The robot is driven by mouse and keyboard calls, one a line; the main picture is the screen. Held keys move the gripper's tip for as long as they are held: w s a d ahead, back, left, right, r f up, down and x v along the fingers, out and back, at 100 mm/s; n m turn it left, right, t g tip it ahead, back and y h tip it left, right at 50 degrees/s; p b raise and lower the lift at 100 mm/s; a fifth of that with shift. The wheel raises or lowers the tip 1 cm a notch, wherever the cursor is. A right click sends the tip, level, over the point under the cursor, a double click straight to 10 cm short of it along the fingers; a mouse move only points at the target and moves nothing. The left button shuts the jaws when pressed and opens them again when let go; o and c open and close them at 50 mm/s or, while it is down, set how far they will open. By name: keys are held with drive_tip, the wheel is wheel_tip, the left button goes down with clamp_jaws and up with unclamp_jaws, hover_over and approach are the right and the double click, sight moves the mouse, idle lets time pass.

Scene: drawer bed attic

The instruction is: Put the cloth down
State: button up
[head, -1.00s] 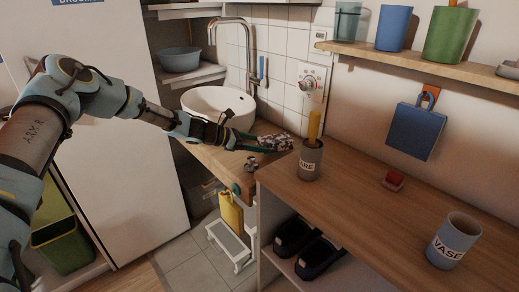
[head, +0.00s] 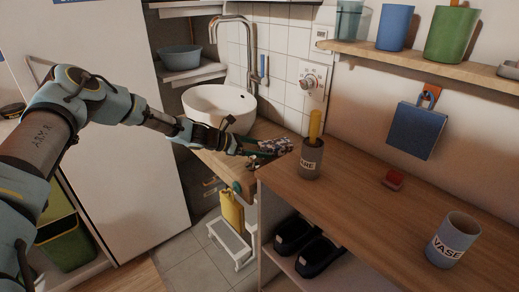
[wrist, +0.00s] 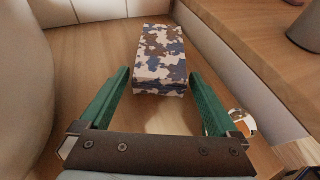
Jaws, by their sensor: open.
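The cloth is a folded block in a white, brown and blue camouflage pattern (wrist: 162,58). In the wrist view it lies on the wooden counter between and just ahead of my green fingers. My gripper (wrist: 160,76) is open, with a finger to each side and a visible gap to the cloth on both sides. In the head view the cloth (head: 276,145) is at the tip of my gripper (head: 262,150), between the sink and the grey cup. The fingers partly hide it there.
The white round sink (head: 218,104) stands left of the cloth. A grey lettered cup (head: 311,160) with a yellow item is close on the right.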

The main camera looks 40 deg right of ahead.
drive_tip(key=b+v, duration=0.2)
drive_tip(key=v, duration=1)
drive_tip(key=shift+r, duration=0.1)
drive_tip(key=s+a+r+m+t+y, duration=0.1)
drive_tip(key=a+r+m+t+y, duration=0.1)
drive_tip(key=a, duration=1.1)
drive_tip(key=s+a+r+m+t+y, duration=0.1)
drive_tip(key=a+m+y, duration=0.4)
drive_tip(key=a, duration=0.9)
drive_tip(key=a+r+m+t+y, duration=0.3)
drive_tip(key=a+m, duration=0.1)
drive_tip(key=a, duration=1)
drive_tip(key=shift+s+m, duration=0.3)
drive_tip(key=shift+s, duration=0.1)
drive_tip(key=shift+o, duration=0.2)
drive_tip(key=s+a+r+m+t+y, duration=0.1)
drive_tip(key=s+a+r+m+y, duration=0.1)
drive_tip(key=s+a, duration=0.3)
drive_tip(key=a+r, duration=0.1)
drive_tip(key=a, duration=0.3)
drive_tip(key=shift+a+t, duration=0.25)
drive_tip(key=shift+t, duration=0.05)
drive_tip(key=shift+s, duration=0.1)
drive_tip(key=shift+d, duration=0.1)
